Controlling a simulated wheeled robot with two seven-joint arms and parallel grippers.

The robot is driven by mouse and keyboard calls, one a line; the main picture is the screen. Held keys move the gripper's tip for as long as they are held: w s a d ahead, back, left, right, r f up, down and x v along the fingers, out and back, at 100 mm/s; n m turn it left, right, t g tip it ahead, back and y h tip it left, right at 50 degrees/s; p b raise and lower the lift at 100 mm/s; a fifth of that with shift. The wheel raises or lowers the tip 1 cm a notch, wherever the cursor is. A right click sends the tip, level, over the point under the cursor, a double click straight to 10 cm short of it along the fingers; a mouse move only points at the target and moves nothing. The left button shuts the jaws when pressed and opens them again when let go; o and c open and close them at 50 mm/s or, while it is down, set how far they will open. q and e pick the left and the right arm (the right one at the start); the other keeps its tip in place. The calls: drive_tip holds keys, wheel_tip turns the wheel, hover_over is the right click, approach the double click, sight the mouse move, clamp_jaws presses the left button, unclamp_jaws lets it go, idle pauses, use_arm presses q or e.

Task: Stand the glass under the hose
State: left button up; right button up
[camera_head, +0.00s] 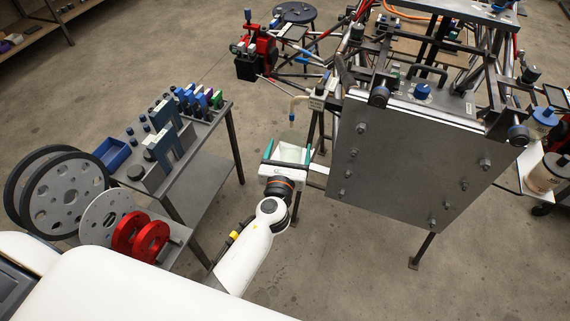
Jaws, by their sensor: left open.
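My left gripper (288,152) is open, with its teal-lined fingers spread apart, pointing away from me beside the grey chassis panel. A pale, whitish patch (290,153) shows between the fingers; I cannot tell whether it is the glass or a light surface behind. I cannot make out the glass clearly anywhere else. My right gripper is not in view.
The grey panel (410,160) of the tube chassis stands close right of the gripper. A metal cart (208,160) with blue and green tools and a blue tray (112,154) stands left. Wheels and red discs (150,238) lie nearer. Open floor (350,270) is in front.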

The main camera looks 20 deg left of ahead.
use_arm(q)
drive_tip(key=s+d, duration=0.1)
drive_tip(key=s, duration=0.5)
drive_tip(key=shift+s+r+b, duration=0.2)
drive_tip(key=shift+s+b, duration=0.1)
drive_tip(key=s+f+n+g+h, duration=0.1)
drive_tip(key=s+f+n+g, duration=0.3)
drive_tip(key=f, duration=0.7)
drive_tip(key=s+f+n+g+h, duration=0.15)
drive_tip(key=s+f+n, duration=0.35)
drive_tip(key=f, duration=0.5)
drive_tip(key=s+f+n+g, duration=0.3)
drive_tip(key=s+f+n, duration=0.15)
drive_tip(key=f, duration=0.65)
drive_tip(key=s+a+f+n+g, duration=0.2)
drive_tip(key=s+f+n, duration=0.3)
drive_tip(key=s, duration=0.4)
drive_tip(key=s+a+f+n+g, duration=0.3)
drive_tip(key=s+f+n, duration=0.2)
drive_tip(key=s+n, duration=0.2)
drive_tip(key=s+a+f+n+g, duration=0.2)
drive_tip(key=s+f+n, duration=0.3)
drive_tip(key=s, duration=0.6)
drive_tip(key=shift+s+a+n+g, duration=0.15)
drive_tip(key=shift+n+g, duration=0.2)
drive_tip(key=shift+n, duration=0.2)
